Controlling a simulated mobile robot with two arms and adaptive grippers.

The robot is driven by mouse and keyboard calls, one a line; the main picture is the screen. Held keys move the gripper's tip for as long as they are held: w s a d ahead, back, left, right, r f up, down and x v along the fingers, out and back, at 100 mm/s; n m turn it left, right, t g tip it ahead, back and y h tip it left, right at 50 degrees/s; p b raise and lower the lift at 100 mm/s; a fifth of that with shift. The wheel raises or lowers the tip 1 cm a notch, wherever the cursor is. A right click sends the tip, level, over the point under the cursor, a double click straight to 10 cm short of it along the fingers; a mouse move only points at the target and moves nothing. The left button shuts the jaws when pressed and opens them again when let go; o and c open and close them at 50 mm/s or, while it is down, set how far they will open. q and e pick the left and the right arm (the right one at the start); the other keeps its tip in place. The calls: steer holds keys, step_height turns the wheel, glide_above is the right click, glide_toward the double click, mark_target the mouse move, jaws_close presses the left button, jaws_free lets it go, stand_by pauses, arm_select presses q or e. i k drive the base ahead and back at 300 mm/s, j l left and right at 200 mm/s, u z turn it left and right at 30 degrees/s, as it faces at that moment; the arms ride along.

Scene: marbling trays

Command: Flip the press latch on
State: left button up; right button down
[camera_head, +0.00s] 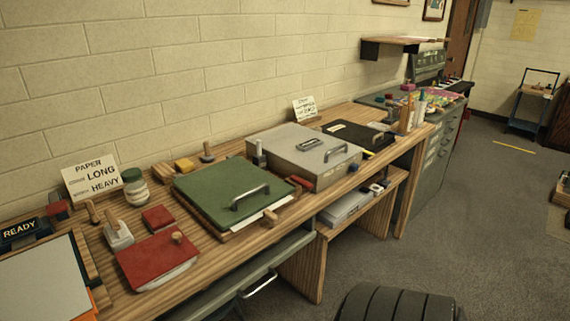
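No part carries a press label that I can read, so I cannot tell for sure which is the press latch. A flat green-lidded unit (208,187) with a metal handle (249,198) lies on the wooden bench, with white paper sticking out under its front edge. A small wooden piece (272,216) stands at its front right corner. A grey metal box (297,149) with a metal handle (336,152) sits just right of it, its lid down. A small red piece (302,182) is at the box's front left corner. Neither of my grippers is in view.
On the bench (228,255) are a red pad (155,259), a jar (135,187), a paper sign (91,181), a READY plate (22,232) and a black case (357,134). A black ridged shape (398,304) is at bottom right. Carpet (470,220) right of the bench is mostly clear.

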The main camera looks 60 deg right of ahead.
mark_target(296, 179)
steer(key=z, duration=2)
